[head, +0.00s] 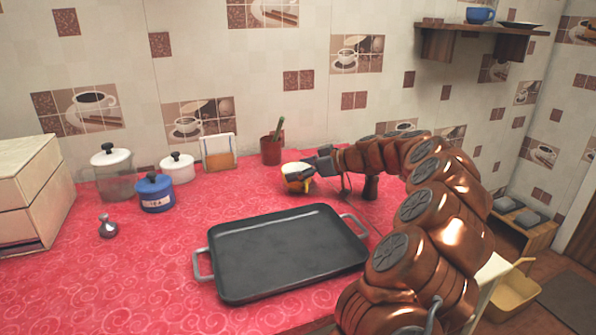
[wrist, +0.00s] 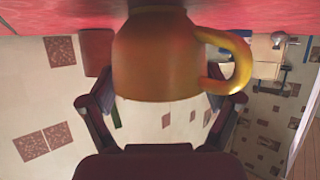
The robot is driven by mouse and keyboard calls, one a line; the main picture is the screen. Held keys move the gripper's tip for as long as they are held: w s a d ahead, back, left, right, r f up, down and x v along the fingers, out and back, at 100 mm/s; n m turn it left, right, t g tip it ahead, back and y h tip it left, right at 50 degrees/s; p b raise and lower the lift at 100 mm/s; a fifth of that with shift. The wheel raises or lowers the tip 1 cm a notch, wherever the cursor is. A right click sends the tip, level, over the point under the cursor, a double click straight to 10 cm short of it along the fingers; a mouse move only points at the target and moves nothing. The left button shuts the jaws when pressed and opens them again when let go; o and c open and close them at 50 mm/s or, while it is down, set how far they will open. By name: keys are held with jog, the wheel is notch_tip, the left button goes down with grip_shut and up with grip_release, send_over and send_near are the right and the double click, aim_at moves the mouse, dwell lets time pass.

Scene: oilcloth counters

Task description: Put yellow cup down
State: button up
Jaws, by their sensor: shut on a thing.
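The yellow cup (head: 298,184) is at the far side of the red counter in the head view, left of my arm's end. In the wrist view the cup (wrist: 157,58) fills the middle, with its rounded handle (wrist: 238,62) to the right. My gripper (head: 308,168) is shut on the cup, with one finger at each side in the wrist view (wrist: 163,100). The red counter surface (wrist: 50,18) shows along the top of the wrist view, close to the cup's end. I cannot tell whether the cup touches the counter.
A black tray (head: 285,255) with grey handles lies in front of the cup. A dark red pot (head: 270,151), a container with orange contents (head: 218,158), white and blue lidded jars (head: 155,193) and a small shaker (head: 107,228) stand left. Clear red cloth (head: 225,205) lies between.

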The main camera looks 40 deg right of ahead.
jog(key=shift+f, duration=0.15)
jog(key=o, duration=1)
jog(key=shift+r, duration=0.2)
jog(key=shift+s+d+r, duration=0.15)
jog(key=shift+s, duration=0.05)
jog(key=p+v, duration=0.1)
jog(key=v, duration=1)
jog(key=shift+s+d, duration=0.15)
jog(key=shift+s, duration=0.05)
